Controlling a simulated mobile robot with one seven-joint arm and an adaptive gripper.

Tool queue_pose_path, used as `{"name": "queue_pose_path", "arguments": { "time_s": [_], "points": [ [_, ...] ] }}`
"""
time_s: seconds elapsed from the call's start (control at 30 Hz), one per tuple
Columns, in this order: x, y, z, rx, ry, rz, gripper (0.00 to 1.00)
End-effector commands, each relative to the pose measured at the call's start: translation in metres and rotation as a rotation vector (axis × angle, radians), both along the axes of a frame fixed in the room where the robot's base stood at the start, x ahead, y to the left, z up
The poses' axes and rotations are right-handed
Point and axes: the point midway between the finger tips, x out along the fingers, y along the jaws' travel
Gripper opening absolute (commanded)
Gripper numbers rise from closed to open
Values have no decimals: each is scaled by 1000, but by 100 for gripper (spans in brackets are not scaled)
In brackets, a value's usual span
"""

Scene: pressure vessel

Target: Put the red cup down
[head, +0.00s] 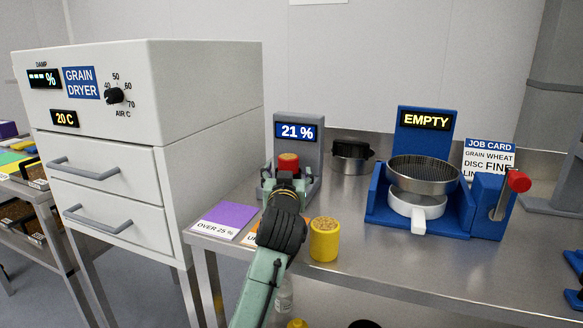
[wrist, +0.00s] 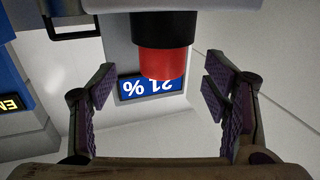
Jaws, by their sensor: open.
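The red cup (head: 288,161) stands upright on the grey meter (head: 313,158), whose display reads 21 %. In the wrist view, which is upside down, the red cup (wrist: 166,62) sits in a black seat (wrist: 166,28) of the meter. My gripper (head: 287,182) is in front of the meter, just nearer than the cup, and hides its lower part in the head view. In the wrist view my gripper (wrist: 160,88) is open. Its fingers are apart on both sides of the cup's line, with gaps, and nothing is between the pads.
A purple mat (head: 229,213) marked OVER 25 % lies at the bench's left end. An orange mat (head: 252,239) is mostly hidden by my arm. A yellow cup (head: 324,243) of grain stands right of my arm. A blue machine (head: 425,120) reading EMPTY stands farther right; the grain dryer (head: 205,130) is left.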

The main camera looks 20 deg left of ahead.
Motion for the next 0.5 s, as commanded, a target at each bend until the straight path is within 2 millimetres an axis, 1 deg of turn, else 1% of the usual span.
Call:
{"name": "queue_pose_path", "arguments": {
  "time_s": [0.03,0.27,0.4,0.5],
  "points": [
    [6,2,2,1,1,1,69],
    [24,8,4,3,0,1,69],
    [44,17,8,5,0,2,69],
    [57,19,5,2,1,1,69]
  ]
}}
